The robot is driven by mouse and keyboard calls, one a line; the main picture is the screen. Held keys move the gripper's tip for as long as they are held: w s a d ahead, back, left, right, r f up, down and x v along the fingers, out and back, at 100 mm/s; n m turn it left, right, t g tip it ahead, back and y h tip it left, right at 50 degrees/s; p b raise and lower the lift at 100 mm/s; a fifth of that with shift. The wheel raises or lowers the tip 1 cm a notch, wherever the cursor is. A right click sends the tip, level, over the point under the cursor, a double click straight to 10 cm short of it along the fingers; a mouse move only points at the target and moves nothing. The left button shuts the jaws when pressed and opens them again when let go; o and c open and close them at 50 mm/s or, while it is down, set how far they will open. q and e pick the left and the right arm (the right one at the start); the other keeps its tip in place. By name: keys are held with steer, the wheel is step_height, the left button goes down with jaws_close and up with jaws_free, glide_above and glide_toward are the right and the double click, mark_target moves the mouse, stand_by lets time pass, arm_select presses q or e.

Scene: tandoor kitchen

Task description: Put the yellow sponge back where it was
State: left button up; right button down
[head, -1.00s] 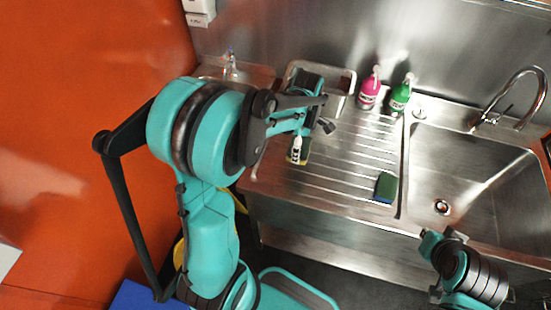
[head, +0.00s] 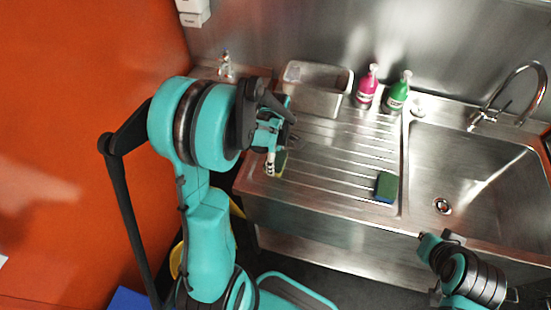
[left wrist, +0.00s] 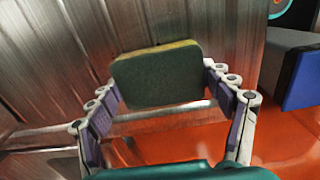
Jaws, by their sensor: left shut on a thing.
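My left gripper (head: 273,147) is over the left end of the steel drainboard, shut on the yellow sponge (head: 281,162). In the left wrist view the sponge (left wrist: 157,78) sits between the two fingertips, its dark green face towards the camera and a yellow strip along its top edge. I cannot tell whether it touches the steel. In the head view the gripper hides most of it. A second sponge, green with a blue edge (head: 386,186), lies on the drainboard's right part. My right arm shows at lower right; its fingers cannot be made out.
A steel tub (head: 316,88) stands at the back of the drainboard (head: 335,160). A pink bottle (head: 367,88) and a green bottle (head: 398,93) stand right of it. The sink basin (head: 470,170) and tap (head: 512,92) are further right. An orange wall (head: 75,110) bounds the left.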

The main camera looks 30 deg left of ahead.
mark_target(276, 159)
arm_select(q)
steer(key=shift+f, duration=0.15)
steer(key=o, duration=1.4)
steer(key=shift+o, duration=0.2)
steer(key=shift+r, duration=0.35)
step_height(276, 159, up, 12)
steer(key=f+p, duration=0.1)
steer(key=p, duration=0.2)
steer(key=s+d+r+m+t, duration=0.7)
steer(key=s+d+m, duration=0.3)
steer(key=m, duration=1)
steer(key=shift+s+d+m, duration=0.3)
steer(key=shift+s, duration=0.2)
